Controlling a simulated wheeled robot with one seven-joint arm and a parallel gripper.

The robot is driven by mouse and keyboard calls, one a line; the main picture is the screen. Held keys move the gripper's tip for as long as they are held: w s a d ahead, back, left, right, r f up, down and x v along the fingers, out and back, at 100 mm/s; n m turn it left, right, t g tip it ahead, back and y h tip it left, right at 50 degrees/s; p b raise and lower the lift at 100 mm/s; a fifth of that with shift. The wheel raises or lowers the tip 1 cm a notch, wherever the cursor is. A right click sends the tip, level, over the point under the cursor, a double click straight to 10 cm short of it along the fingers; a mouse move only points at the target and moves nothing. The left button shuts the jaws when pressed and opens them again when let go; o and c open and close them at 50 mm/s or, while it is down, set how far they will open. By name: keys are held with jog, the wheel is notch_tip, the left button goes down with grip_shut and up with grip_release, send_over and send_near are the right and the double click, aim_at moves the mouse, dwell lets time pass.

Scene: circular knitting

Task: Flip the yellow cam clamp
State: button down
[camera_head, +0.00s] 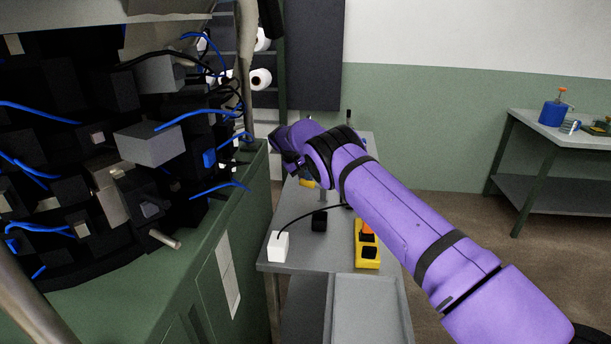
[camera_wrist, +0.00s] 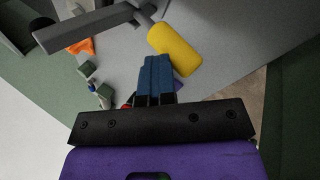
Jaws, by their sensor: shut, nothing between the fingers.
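In the wrist view, a rounded yellow piece (camera_wrist: 174,48), likely the yellow cam clamp's handle, lies just beyond and right of my fingertips. A grey bar (camera_wrist: 85,30) runs left from near its upper end. My gripper (camera_wrist: 157,62) has its blue fingers shut together with nothing between them. They point towards the yellow piece; I cannot tell whether they touch it. In the head view, a bit of yellow (camera_head: 307,183) shows below my purple wrist, which hides most of the clamp and my fingertips.
A grey bench (camera_head: 300,257) holds a white block (camera_head: 278,246), a black block (camera_head: 319,221) and a yellow holder (camera_head: 367,263). A grey tray (camera_head: 370,285) is in front. The knitting machine (camera_head: 205,270) stands close on the left. A second table (camera_head: 560,125) is far right.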

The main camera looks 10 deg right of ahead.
jog(key=v, duration=1.2)
jog(key=shift+w+d+r, duration=0.2)
jog(key=shift+w+r, duration=0.15)
jog(key=shift+w, duration=0.45)
